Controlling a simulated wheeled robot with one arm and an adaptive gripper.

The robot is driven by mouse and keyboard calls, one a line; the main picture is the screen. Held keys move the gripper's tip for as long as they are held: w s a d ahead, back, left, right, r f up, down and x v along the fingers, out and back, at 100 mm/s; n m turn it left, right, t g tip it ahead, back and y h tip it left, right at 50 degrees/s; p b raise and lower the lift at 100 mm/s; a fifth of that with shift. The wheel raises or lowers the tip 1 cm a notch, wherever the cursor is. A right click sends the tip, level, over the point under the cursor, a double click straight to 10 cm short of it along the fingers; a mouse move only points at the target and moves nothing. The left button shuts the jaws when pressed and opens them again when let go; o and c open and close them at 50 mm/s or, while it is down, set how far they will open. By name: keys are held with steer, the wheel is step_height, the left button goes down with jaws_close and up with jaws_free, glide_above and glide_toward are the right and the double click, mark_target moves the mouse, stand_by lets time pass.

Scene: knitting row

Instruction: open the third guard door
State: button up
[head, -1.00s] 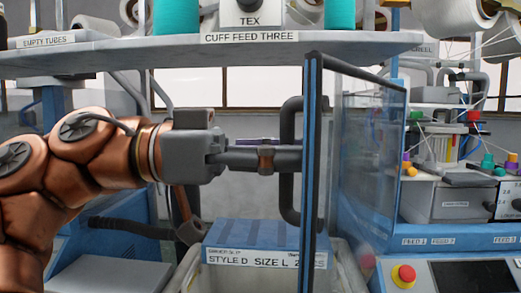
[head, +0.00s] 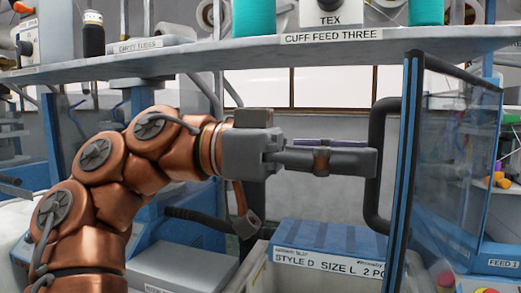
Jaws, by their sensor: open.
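The guard door (head: 455,165) is a clear panel with a blue frame, at the right under the shelf labelled CUFF FEED THREE. It stands swung out, with its near blue edge towards me and the clear panel running back to the right. Its dark C-shaped handle (head: 382,212) is on the left side of that edge. My gripper (head: 372,161) is open and points right. Its fingertips overlap the handle's upright bar in the picture; I cannot tell whether they touch it. The fingers hide part of the bar.
The grey shelf (head: 200,62) runs above my arm. Below my gripper is a blue-topped box (head: 325,240) labelled STYLE D SIZE L. A grey box (head: 180,262) stands left of it. Another clear guard panel (head: 75,125) is behind my arm at the left.

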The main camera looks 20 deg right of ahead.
steer(key=v, duration=0.9)
stand_by(1.2)
stand_by(0.6)
